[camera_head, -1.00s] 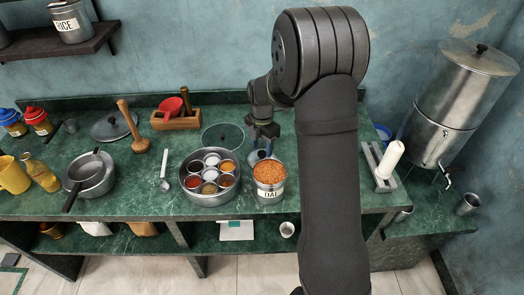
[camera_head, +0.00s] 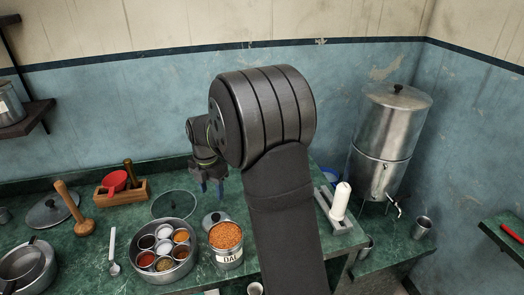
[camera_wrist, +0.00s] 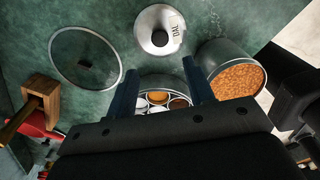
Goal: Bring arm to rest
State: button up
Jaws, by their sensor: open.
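My gripper (camera_head: 209,186) is above the back of the green counter, behind the spice box and the dal tin. In the wrist view its two blue fingers (camera_wrist: 160,92) stand apart with nothing between them. The dal tin (camera_head: 228,257), filled with orange lentils, stands uncovered on the counter; it also shows in the wrist view (camera_wrist: 230,76). Its steel lid (camera_wrist: 160,30), labelled DAL, lies flat on the counter beside it, apart from the fingers. My arm hides part of the counter to the right of the tin.
The round spice box (camera_head: 180,266) holds several small bowls. A steel water dispenser (camera_head: 382,150) and a white candle-like roll (camera_head: 340,200) stand right.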

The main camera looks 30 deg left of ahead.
aim_at(216, 216)
notch_tip(216, 216, down, 12)
jog(key=shift+f, duration=0.15)
jog(key=shift+r, duration=2.05)
